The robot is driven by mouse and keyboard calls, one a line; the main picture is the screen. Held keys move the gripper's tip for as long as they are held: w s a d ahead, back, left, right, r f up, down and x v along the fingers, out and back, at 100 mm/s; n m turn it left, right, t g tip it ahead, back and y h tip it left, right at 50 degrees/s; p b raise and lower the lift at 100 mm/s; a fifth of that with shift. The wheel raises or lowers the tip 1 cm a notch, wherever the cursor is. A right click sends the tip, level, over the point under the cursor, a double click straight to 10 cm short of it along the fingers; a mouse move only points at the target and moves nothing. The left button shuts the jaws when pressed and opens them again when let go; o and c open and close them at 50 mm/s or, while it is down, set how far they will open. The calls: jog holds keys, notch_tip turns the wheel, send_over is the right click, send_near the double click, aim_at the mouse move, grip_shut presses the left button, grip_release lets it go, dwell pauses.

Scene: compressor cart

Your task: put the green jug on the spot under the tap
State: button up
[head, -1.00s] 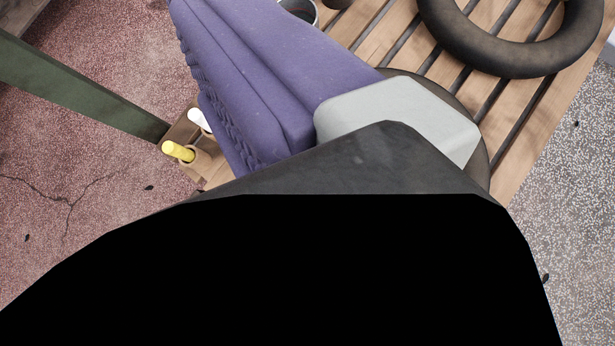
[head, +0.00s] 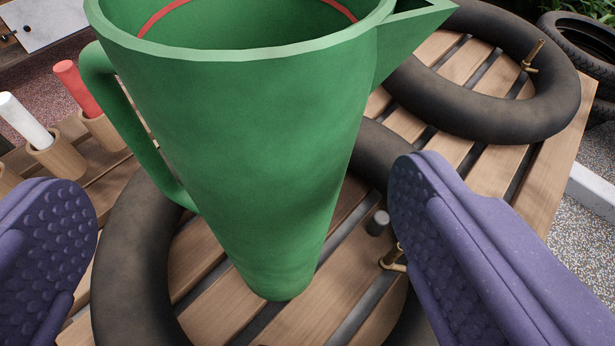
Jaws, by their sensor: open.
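The green jug (head: 240,130) fills the middle of the head view, upright and tapered toward its base, with its handle on the left and its spout at the upper right. A red ring shows inside its rim. Its base appears to be on the wooden slats, inside a black inner tube. My gripper (head: 240,245) is open, with one purple studded finger at the left and one at the right. The jug stands between and a little beyond the fingers, with gaps on both sides. The tap and the spot under it are not visible.
A black inner tube (head: 140,255) lies around the jug's base, with a brass valve (head: 393,258). Another tube (head: 480,120) lies on the slats at upper right. Wooden holders with a white stick (head: 25,120) and a red stick (head: 77,88) stand at left. Tyres (head: 585,50) are stacked at far right.

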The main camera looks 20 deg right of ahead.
jog(key=x, duration=0.1)
jog(key=b+x, duration=0.1)
jog(key=x, duration=0.1)
jog(key=b+x, duration=0.1)
jog(key=x, duration=0.1)
jog(key=shift+w+d, duration=0.1)
jog(key=shift+d, duration=0.35)
jog(key=shift+w+f, duration=0.15)
jog(key=shift+w, duration=0.35)
jog(key=shift+s, duration=0.1)
jog(key=c, duration=1.5)
